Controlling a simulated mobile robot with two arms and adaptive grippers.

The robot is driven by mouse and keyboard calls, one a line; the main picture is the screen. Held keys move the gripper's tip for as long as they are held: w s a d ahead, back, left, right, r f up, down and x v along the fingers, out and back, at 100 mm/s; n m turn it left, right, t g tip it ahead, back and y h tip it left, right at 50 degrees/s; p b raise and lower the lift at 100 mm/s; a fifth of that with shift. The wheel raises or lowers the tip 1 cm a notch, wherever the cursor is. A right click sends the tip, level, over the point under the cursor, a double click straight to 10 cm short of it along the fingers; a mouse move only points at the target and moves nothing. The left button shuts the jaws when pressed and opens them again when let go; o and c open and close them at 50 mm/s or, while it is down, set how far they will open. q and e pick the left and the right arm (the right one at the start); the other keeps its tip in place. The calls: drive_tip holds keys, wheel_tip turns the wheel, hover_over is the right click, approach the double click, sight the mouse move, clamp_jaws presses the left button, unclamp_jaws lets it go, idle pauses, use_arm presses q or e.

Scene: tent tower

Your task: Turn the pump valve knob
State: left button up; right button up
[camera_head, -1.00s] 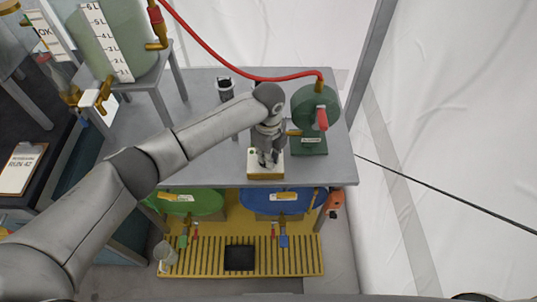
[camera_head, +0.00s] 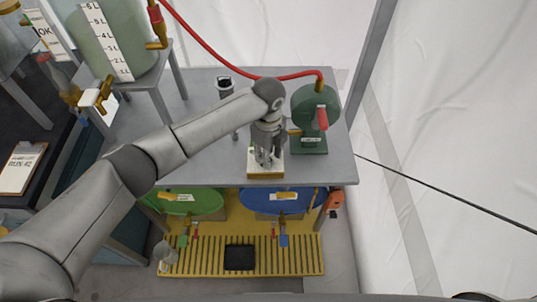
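A green round pump (camera_head: 308,101) stands at the right end of the grey bench, with a red lever (camera_head: 322,118) on its front and a red hose at its top. A small white and yellow box (camera_head: 255,172) sits at the bench's front edge, left of the pump. My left gripper (camera_head: 267,160) points down directly over this box, its fingers at the box's top. The gripper hides the middle of the box, so any knob there is hidden. I cannot tell whether the fingers are apart or closed on something. My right gripper is out of view.
A red hose (camera_head: 210,52) runs from upper left to the pump. A dark cylinder (camera_head: 225,88) stands on the bench (camera_head: 205,125). A graduated green tank (camera_head: 110,45) is at upper left. Green (camera_head: 195,202) and blue (camera_head: 285,201) drums lie below, above a yellow slatted platform (camera_head: 205,258).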

use_arm(q)
wheel_tip(320, 180, up, 11)
idle(0.3)
drive_tip(key=shift+f, duration=0.1)
